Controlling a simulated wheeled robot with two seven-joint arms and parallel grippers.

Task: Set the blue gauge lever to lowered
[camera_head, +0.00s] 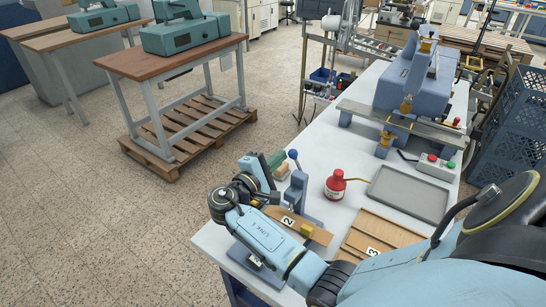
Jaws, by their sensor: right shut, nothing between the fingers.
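The blue gauge lever (293,155) shows as a blue ball knob on a short rod. It stands nearly upright, leaning a little left, on top of a blue-grey stand (297,190) on the white bench. My right arm reaches in from the right, in front of the stand's base. My right gripper (264,170) is just left of the lever, apart from the knob in the picture. It is shut and holds nothing; its fingertips are hard to make out. My left gripper is not in view.
Near the stand are a wooden board marked 2 (316,235), a wooden tray marked 3 (352,241), a red bottle (335,186) and a grey tray (400,195). A blue press (405,80) stands at the back of the bench (350,135). Open floor lies to the left.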

